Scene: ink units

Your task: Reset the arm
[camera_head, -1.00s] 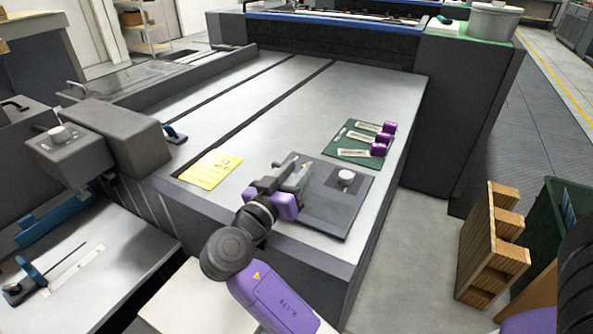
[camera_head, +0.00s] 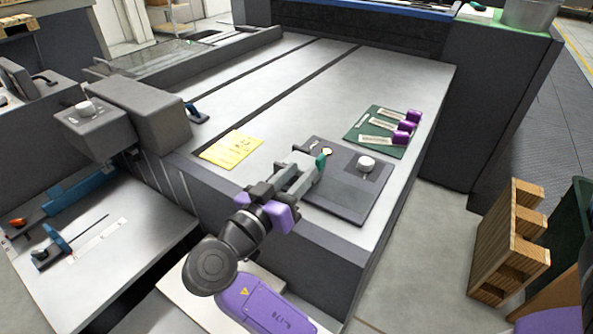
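My arm, with its purple link, reaches up from the bottom of the head view. My gripper (camera_head: 308,172) is grey with purple parts and hangs over the front edge of the machine table, at the left side of a dark square plate (camera_head: 345,205). Its fingers point up and to the right. A small teal-green piece (camera_head: 321,160) shows at the fingertips. I cannot tell whether it is held or lies behind them, nor how wide the fingers stand.
A white round knob (camera_head: 366,164) stands on the dark plate. A green mat (camera_head: 362,128) behind it bears several labels and purple-ended pieces (camera_head: 406,127). A yellow sheet (camera_head: 231,149) lies left of my gripper. A wooden pallet (camera_head: 513,240) stands at right. The table's middle is clear.

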